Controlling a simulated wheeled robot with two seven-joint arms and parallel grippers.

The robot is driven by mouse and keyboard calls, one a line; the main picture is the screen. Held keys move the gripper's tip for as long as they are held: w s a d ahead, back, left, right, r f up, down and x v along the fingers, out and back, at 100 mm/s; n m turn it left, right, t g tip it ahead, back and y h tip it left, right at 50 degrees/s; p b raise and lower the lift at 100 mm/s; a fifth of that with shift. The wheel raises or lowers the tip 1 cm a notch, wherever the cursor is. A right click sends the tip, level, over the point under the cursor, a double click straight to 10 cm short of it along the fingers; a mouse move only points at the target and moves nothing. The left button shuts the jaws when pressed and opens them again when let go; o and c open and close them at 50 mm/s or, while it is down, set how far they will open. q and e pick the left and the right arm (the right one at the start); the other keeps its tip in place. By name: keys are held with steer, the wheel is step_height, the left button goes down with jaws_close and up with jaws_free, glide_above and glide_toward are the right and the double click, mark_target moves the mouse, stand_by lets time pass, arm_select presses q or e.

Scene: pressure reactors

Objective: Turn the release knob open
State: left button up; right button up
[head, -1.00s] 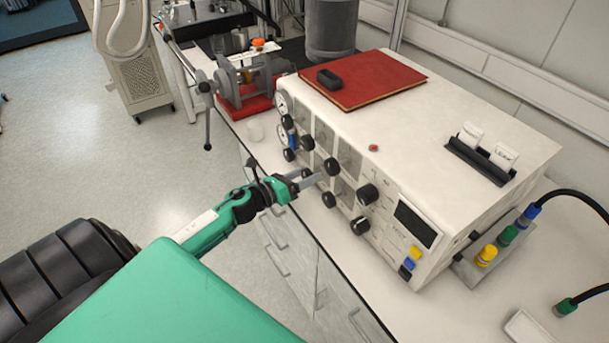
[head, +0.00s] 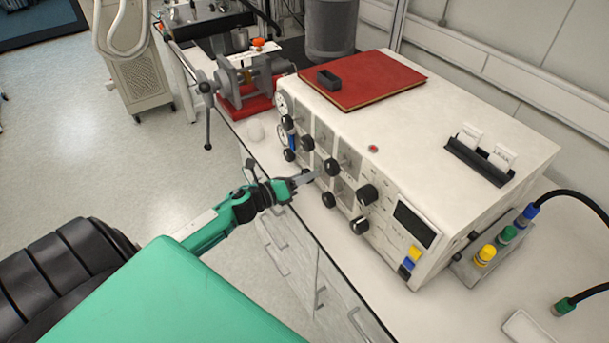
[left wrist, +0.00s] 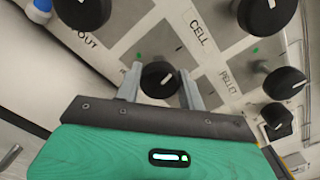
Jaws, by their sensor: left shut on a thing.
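My left gripper (head: 314,176) is at the front panel of the cream instrument (head: 430,140), between the black knobs. In the left wrist view its two grey fingers (left wrist: 160,88) stand on either side of a small black knob (left wrist: 158,77) and grip it. That knob has a short white pointer line on its face. A green dot is on the panel just above it. The fingers and the gripper body hide its lower edge and any label below, so I cannot read its name. My right gripper is not in view.
Larger knobs sit close by in the left wrist view, above left (left wrist: 82,10) and above right (left wrist: 265,14). A knob (left wrist: 285,83) beside the word PELLET is to the right. In the head view, a red book (head: 370,80) lies on the instrument.

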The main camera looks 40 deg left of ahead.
arm_select(q)
steer(key=n+p, duration=0.1)
steer(key=n, duration=0.4)
steer(key=shift+n, duration=0.3)
steer(key=n+p, duration=0.2)
steer(key=n, duration=0.3)
steer(key=n+p, duration=0.2)
steer(key=n, duration=0.4)
steer(key=shift+f+n, duration=0.1)
steer(key=shift+n, duration=0.3)
steer(key=shift+f+n+p, duration=0.1)
steer(key=shift+n+p, duration=0.45)
steer(key=shift+n, duration=1.35)
steer(key=o, duration=1)
steer(key=shift+c, duration=0.2)
